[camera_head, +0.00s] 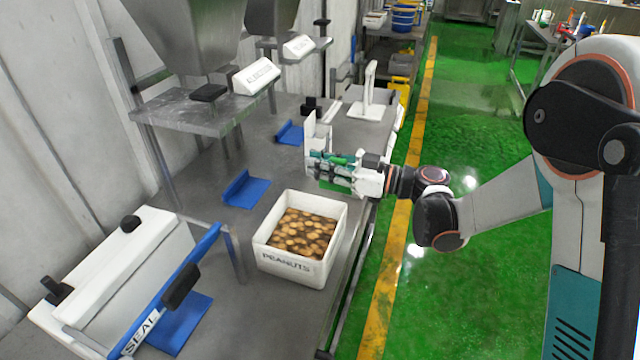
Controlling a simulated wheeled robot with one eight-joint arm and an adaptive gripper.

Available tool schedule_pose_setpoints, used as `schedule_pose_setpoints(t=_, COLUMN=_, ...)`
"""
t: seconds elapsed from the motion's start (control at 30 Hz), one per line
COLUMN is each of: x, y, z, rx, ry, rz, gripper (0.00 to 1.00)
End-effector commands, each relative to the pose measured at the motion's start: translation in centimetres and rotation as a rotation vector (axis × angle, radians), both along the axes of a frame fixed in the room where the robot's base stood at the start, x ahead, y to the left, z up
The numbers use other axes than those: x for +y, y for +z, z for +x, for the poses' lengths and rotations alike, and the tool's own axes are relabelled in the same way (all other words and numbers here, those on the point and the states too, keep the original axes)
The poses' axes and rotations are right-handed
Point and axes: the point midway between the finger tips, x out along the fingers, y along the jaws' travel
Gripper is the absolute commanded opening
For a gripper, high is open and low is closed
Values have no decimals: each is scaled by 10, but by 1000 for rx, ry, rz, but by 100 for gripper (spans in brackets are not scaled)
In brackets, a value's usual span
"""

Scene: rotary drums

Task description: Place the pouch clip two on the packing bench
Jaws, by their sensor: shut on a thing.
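My gripper (318,170) reaches in from the right, over the metal bench (262,160) near its right edge. It is shut on a small narrow green piece (338,158), which looks like the pouch clip. The fingers hide much of this piece, and I cannot read any number on it. It seems to be above the bench top, but I cannot tell the height. A white upright piece (318,130) shows just behind the fingers. I cannot tell whether it touches them.
A white bin labelled PEANUTS (290,270) stands in front of the gripper. Blue angled plates (246,190) lie to the left. A white sealer (120,265) with a blue bar is at front left. Hoppers (190,35) stand at the back left. Green floor lies right.

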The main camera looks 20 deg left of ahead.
Motion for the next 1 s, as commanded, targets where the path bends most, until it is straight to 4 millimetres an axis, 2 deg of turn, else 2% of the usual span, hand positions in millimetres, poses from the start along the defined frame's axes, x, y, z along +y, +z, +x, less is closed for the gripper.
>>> schedule_pose_setpoints(t=0.13, x=0, y=-11, z=0, rx=0, ry=0, rz=0, gripper=0)
schedule_pose_setpoints(t=0.37, x=0, y=-43, z=0, rx=0, ry=0, rz=0, gripper=0)
schedule_pose_setpoints(t=0.87, x=0, y=-50, z=0, rx=0, ry=0, rz=0, gripper=0)
schedule_pose_setpoints(t=0.9, x=0, y=-49, z=0, rx=0, ry=0, rz=0, gripper=22)
schedule_pose_setpoints(t=0.97, x=0, y=-49, z=0, rx=0, ry=0, rz=0, gripper=35)
schedule_pose_setpoints(t=1.0, x=0, y=-49, z=0, rx=0, ry=0, rz=0, gripper=38)
